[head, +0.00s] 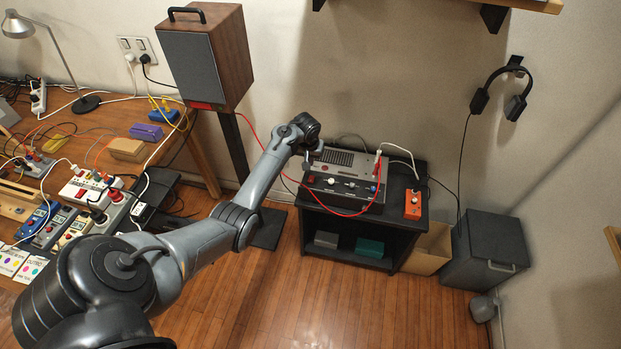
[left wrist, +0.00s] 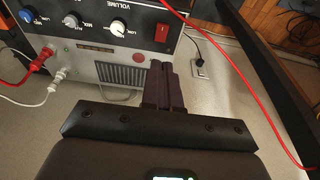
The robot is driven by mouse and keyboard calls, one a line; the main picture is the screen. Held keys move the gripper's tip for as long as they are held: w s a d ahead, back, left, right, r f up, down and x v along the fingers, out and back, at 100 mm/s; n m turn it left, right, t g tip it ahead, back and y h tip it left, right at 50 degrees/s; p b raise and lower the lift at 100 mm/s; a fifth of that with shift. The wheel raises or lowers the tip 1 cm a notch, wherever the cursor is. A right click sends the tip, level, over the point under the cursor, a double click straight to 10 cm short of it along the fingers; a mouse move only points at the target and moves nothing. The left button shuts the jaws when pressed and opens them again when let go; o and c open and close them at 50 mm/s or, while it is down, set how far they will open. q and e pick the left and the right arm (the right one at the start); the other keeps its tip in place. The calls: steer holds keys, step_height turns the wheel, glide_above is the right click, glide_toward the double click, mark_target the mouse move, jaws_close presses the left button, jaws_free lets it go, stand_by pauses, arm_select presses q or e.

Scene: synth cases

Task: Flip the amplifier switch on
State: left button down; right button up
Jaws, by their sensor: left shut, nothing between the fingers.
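The grey amplifier (head: 343,194) stands on top of a black shelf unit, with knobs on its dark front panel. In the left wrist view the amplifier's panel (left wrist: 97,30) fills the upper left and appears upside down. A red rocker switch (left wrist: 161,32) sits at the right end of that panel; whether it is on or off I cannot tell. My left gripper (head: 308,163) is at the amplifier's left end. In the left wrist view its dark fingers (left wrist: 164,72) are together and empty, pointing toward the switch, with a visible gap. My right gripper is out of view.
A red cable (left wrist: 233,70) hangs loosely beside the fingers and loops before the amplifier. Red and white plugs (left wrist: 42,58) stick out at its other end. An orange box (head: 413,204) sits on the shelf's right. A speaker (head: 205,58) stands left.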

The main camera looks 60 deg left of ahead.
arm_select(q)
steer(key=b, duration=0.4)
glide_toward(311, 181)
steer(key=x, duration=0.5)
steer(key=shift+w+a+f, duration=0.1)
steer(key=shift+w+a, duration=0.2)
steer(key=shift+a, duration=0.1)
steer(key=shift+s+d+f+b, duration=0.1)
steer(key=shift+f+b, duration=0.2)
steer(key=shift+f, duration=0.3)
